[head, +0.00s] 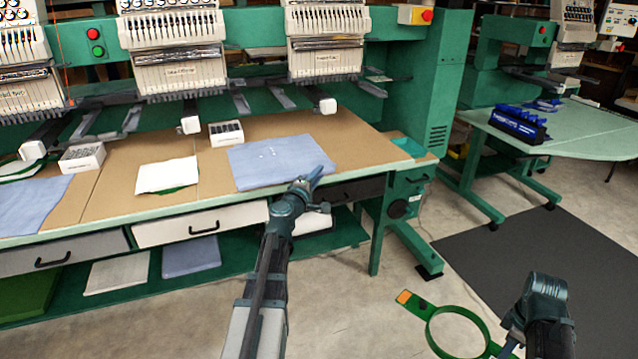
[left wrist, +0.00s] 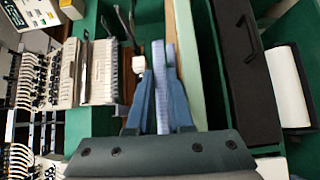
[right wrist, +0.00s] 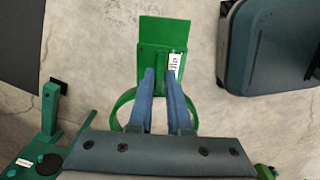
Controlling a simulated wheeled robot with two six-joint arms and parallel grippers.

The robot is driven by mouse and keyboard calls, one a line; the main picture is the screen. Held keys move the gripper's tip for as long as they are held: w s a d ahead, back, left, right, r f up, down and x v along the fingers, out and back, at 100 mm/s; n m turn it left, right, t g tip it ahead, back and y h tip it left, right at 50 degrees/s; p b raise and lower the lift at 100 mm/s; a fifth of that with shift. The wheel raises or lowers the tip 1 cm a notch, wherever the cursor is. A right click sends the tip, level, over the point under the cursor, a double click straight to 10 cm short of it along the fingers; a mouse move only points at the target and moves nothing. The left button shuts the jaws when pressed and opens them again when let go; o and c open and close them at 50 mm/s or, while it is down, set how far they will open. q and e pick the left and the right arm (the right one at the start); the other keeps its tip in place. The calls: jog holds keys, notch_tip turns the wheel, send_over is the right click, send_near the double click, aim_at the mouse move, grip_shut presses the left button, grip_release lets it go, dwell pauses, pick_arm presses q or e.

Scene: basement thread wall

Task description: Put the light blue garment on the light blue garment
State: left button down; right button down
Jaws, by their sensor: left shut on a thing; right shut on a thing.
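A folded light blue garment (head: 275,163) with small white marks lies flat near the table's front edge in the head view. My left gripper (head: 312,182) is shut on its front right edge; in the left wrist view a light blue strip (left wrist: 172,60) shows edge-on between the fingers. A second light blue garment (head: 30,207) lies at the table's left end, partly cut off. A third light blue folded cloth (head: 190,257) lies on the lower shelf. My right gripper (head: 508,347) is shut on a green hoop (head: 428,333), whose flat green plate (right wrist: 163,32) shows in the right wrist view.
The brown tabletop (head: 115,190) also holds a white cloth over green (head: 167,175) and two small white boxes (head: 226,133). Embroidery machine heads (head: 180,75) overhang the back. A drawer (head: 200,224) sits below the front edge. A dark mat (head: 545,265) covers floor to the right.

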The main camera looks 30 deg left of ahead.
jog(key=shift+f, duration=0.1)
pick_arm(q)
jog(key=shift+f, duration=0.2)
pick_arm(e)
jog(key=shift+f, duration=0.1)
pick_arm(q)
jog(key=c, duration=1.1)
grip_release()
jog(key=shift+r, duration=0.15)
jog(key=s, duration=0.4)
jog(key=s+d, duration=0.1)
jog(key=s, duration=0.7)
jog(key=shift+d, duration=0.15)
